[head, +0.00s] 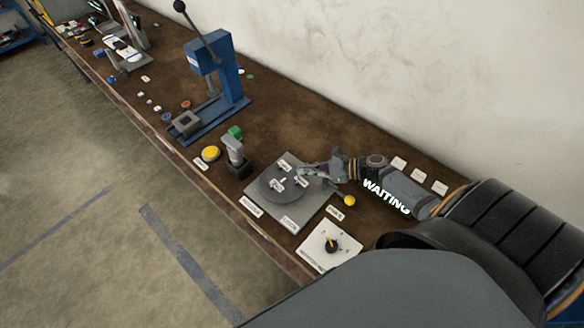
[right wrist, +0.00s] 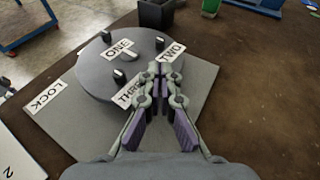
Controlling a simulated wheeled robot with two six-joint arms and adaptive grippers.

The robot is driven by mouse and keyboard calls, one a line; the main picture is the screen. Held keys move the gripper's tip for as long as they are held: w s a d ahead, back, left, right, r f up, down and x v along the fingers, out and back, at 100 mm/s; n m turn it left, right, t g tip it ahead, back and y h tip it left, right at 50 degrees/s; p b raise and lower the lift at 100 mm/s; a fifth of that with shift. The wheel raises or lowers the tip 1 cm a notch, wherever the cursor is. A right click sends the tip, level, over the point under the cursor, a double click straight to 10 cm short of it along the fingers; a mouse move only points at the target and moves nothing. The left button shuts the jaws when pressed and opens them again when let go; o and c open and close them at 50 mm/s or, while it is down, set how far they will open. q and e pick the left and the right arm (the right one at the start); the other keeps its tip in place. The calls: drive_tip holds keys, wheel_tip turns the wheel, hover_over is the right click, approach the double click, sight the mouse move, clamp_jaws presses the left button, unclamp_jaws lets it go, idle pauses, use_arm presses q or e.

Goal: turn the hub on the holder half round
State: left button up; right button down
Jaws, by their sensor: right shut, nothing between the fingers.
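The hub is a dark grey round disc (head: 270,195) on a square grey holder plate (head: 292,215) on the bench. In the right wrist view the hub (right wrist: 98,82) carries short dark pegs and white tags reading ONE, TWO and THREE. The holder plate (right wrist: 75,135) has a LOCK tag at its left. My right gripper (head: 306,169) reaches in from the right over the hub's edge. In the right wrist view its fingertips (right wrist: 159,72) are together and empty, between the TWO and THREE tags. I cannot tell whether they touch the hub or a peg. My left gripper is out of view.
A yellow button (head: 210,153) and a grey post with a green top (head: 234,145) stand left of the holder. A white panel with a black-and-yellow knob (head: 331,246) lies in front. A blue press (head: 229,75) stands farther back. Bare bench lies behind the holder.

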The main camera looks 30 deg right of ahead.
sight(282, 168)
drive_tip(key=w+a+p, duration=0.1)
drive_tip(key=w+a, duration=0.1)
drive_tip(key=a, duration=0.1)
drive_tip(key=shift+w+r, duration=0.1)
drive_tip(key=shift+w, duration=0.15)
drive_tip(key=shift+w+a, duration=0.2)
